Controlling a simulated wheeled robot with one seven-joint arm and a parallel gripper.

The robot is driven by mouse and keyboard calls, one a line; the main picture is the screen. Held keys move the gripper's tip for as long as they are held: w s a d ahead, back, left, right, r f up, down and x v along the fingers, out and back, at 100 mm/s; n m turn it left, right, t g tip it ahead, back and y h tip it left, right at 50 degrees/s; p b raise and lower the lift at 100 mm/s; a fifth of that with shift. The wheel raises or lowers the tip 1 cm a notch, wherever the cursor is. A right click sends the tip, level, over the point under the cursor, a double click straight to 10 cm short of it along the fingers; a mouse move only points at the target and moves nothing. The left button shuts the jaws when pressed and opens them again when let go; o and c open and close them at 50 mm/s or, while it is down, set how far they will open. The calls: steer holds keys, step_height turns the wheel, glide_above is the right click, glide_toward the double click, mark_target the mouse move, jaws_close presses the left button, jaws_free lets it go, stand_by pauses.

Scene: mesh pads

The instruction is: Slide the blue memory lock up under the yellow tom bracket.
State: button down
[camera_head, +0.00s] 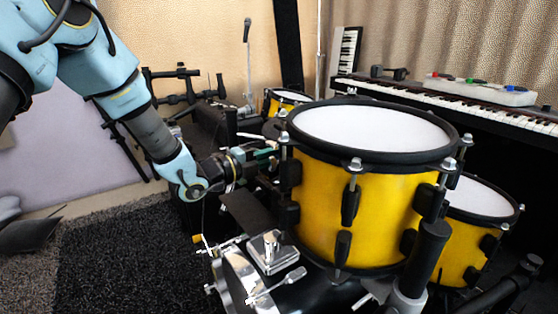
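The large yellow tom (385,205) with a white head fills the middle of the camera_head view. It has black lugs and a black rim. I cannot pick out its bracket with certainty; the tom's far side is hidden. I cannot make out a blue memory lock. My gripper (266,158) is at the left side of the tom, at about the height of its upper shell, partly behind its edge. Its fingers are dark and small against dark hardware, so I cannot tell whether they are open, hold anything or touch the tom.
A chrome mount (270,252) sits on the bass drum below the tom. A smaller yellow tom (467,240) stands at the right, another (286,100) at the back. A keyboard (460,105) runs along the back right. Dark carpet (120,255) at the lower left is mostly clear.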

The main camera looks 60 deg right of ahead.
steer(key=shift+r, duration=0.6)
steer(key=c, duration=0.9)
jaws_free()
steer(key=v, duration=1)
steer(key=shift+w+a+p, duration=0.15)
steer(key=shift+a+p, duration=0.25)
steer(key=shift+w, duration=0.1)
